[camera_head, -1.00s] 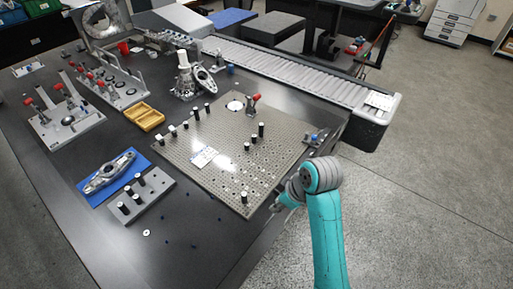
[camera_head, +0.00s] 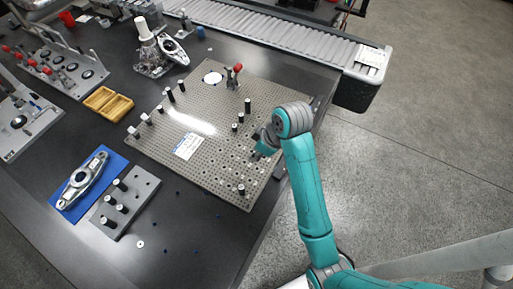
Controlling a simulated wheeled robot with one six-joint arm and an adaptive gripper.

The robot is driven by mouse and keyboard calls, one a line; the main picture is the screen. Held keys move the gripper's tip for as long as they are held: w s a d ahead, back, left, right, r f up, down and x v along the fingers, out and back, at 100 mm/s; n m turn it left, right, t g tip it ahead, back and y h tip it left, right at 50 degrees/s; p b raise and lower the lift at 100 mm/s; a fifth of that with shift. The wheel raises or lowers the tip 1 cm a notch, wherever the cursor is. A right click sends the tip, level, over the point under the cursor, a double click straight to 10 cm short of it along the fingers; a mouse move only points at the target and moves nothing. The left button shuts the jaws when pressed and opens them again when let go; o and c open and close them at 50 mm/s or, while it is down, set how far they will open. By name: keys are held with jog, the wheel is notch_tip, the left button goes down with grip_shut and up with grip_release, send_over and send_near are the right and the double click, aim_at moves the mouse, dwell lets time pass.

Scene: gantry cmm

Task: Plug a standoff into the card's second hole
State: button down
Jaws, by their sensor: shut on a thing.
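The perforated grey plate (camera_head: 165,163) lies on the dark table, and a small white and blue card (camera_head: 187,146) lies on its middle. Several dark standoffs with pale tops stand upright in the plate; one stands alone near its front corner (camera_head: 241,190). More standoffs (camera_head: 121,208) stand in a grey block (camera_head: 143,193) at the left. My gripper (camera_head: 258,152) is over the plate's right part, shut on what looks like a dark standoff. The fingers and held piece are small and partly hidden by my wrist. I cannot tell whether the piece touches the plate. The card's writing is unreadable.
A red-handled clamp (camera_head: 237,72) and a white disc (camera_head: 212,78) are at the plate's far end. A yellow tray (camera_head: 112,109) and a blue mat (camera_head: 68,206) lie to the left. The conveyor (camera_head: 290,48) runs behind. Free floor is at right.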

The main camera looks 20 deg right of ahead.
send_over(253, 166)
jog(key=s, duration=0.1)
jog(key=shift+s+d+f, duration=0.1)
jog(key=shift+d+f, duration=0.15)
jog(key=shift+f, duration=1)
jog(key=shift+s+d+f, duration=0.1)
jog(key=shift+d+f, duration=0.1)
jog(key=shift+f, duration=1)
jog(key=shift+f, duration=0.9)
jog(key=c, duration=0.9)
grip_release()
jog(key=shift+c, duration=0.2)
jog(key=shift+r, duration=0.1)
jog(key=v, duration=0.7)
jog(key=shift+r, duration=0.2)
jog(key=shift+s, duration=0.1)
